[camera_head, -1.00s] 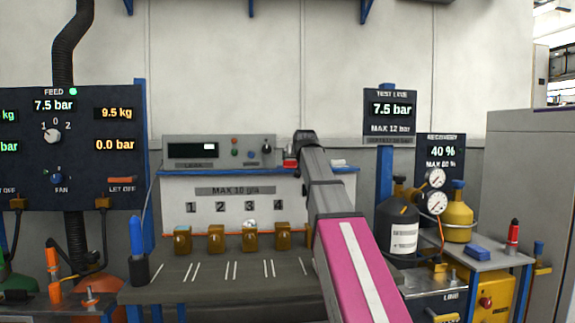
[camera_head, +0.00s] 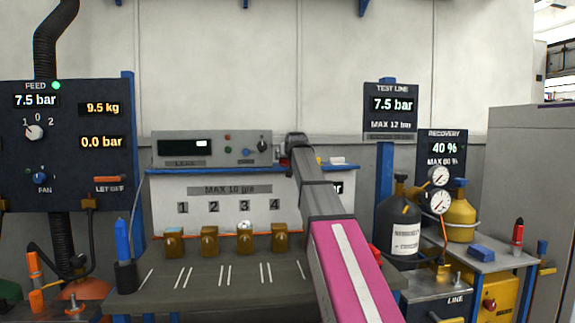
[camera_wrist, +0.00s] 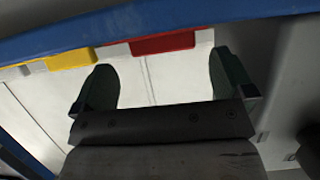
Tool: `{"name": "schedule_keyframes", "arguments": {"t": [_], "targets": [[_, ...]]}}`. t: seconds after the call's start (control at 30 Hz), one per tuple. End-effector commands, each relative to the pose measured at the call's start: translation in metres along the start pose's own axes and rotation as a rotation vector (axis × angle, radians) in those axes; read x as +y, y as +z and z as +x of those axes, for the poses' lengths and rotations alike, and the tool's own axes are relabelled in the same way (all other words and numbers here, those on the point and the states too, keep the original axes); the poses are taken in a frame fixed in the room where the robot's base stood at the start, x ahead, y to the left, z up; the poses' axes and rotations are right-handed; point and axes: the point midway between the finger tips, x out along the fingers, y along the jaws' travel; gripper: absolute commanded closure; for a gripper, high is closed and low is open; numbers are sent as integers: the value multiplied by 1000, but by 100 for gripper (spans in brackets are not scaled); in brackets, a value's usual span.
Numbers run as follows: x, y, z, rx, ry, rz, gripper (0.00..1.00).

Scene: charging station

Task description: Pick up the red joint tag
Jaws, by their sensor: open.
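The red joint tag (camera_wrist: 163,43) shows in the wrist view as a flat red block along the edge of a blue shelf (camera_wrist: 120,22). My gripper (camera_wrist: 163,72) is open and empty, its two dark fingers spread wide. The tag lies beyond the fingertips, between their lines, with a visible gap. In the head view, my arm reaches to the blue shelf (camera_head: 165,170) above the numbered panel, and its end hides the fingers. A small red patch (camera_head: 283,161) beside the arm's end is probably the tag.
A yellow block (camera_wrist: 72,60) sits left of the red one on the same edge. A grey instrument box (camera_head: 210,150) stands on the shelf to the left. Brass blocks (camera_head: 210,241) line the bench below. Black and yellow cylinders (camera_head: 403,222) stand to the right.

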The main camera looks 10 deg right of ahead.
Motion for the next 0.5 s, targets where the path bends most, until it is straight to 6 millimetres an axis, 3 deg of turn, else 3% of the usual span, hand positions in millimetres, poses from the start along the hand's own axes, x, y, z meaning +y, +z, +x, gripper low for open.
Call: {"name": "schedule_keyframes", "arguments": {"t": [0.3,0.5], "targets": [[-3,-2,43,-1,0,0,0],[-3,-1,45,1,0,0,0]]}}
